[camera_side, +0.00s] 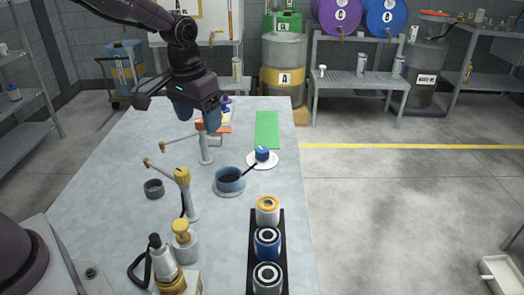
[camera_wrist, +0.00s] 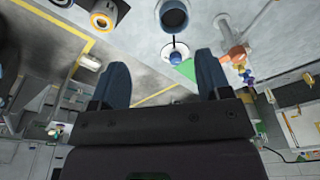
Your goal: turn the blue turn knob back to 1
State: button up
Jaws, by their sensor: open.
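The blue turn knob (camera_side: 262,153) sits on a round white plate (camera_side: 274,160) on the table. A dark bar reaches from beside it toward the blue-grey cup. In the wrist view the knob (camera_wrist: 175,57) shows small between my fingers in the picture, well beyond them. The number it points to is too small to read. My gripper (camera_side: 198,114) is open and empty, with its blue fingers apart. It is above the table, to the left of the knob and apart from it, near the orange-topped post (camera_side: 205,146). The wrist view also shows my gripper (camera_wrist: 163,64).
The blue-grey cup (camera_side: 230,181) stands in front of the knob. A yellow-topped post (camera_side: 186,190) and pump bottle (camera_side: 184,243) stand at left. A black rack (camera_side: 282,220) holds three reels in front. A green mat (camera_side: 267,128) lies behind the knob.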

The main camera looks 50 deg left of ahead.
jog(key=w+a+f+n+y, duration=0.2)
jog(key=w+a+f, duration=0.2)
jog(key=w+f, duration=1.05)
jog(key=n+t, duration=0.2)
send_near(262, 150)
jog(key=x, duration=1)
jog(key=shift+a+f, duration=0.1)
jog(key=shift+f, duration=0.05)
jog(key=shift+w, duration=0.1)
